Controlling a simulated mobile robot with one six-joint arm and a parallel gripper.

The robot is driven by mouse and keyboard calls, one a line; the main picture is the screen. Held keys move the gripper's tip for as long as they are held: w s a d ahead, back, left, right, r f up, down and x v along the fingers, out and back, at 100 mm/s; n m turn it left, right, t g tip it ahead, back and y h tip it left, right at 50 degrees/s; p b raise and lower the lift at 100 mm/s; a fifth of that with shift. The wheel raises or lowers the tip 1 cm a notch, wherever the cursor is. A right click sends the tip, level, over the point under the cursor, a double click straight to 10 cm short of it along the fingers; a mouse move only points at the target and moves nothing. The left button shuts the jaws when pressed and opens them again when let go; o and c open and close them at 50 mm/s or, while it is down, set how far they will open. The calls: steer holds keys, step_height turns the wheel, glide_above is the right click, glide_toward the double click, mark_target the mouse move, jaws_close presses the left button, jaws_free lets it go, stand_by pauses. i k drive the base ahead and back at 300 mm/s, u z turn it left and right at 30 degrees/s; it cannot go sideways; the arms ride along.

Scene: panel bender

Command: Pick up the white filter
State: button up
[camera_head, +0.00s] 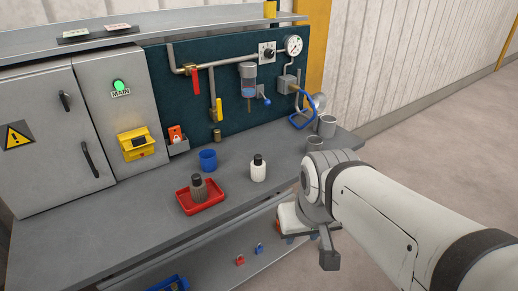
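The white filter (258,170), a small white cylinder with a dark cap, stands upright on the grey bench top. A dark grey, ribbed filter (198,190) stands in a red tray (213,198) to its left. My gripper (310,245) is at the end of my white arm, to the right of and nearer than the white filter, over the bench's front edge. It is apart from the filter. One dark finger shows clearly; the rest is partly hidden by my wrist, so its opening cannot be judged.
A blue cup (208,159) stands behind the white filter, left of it. Two grey cups (327,125) stand at the right end of the bench. A dark panel with pipes, bowl and gauge (293,45) rises behind. Bench top between filter and front edge is clear.

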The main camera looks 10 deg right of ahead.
mark_target(258, 166)
steer(key=z, duration=0.2)
steer(key=i, duration=1)
steer(key=z, duration=0.1)
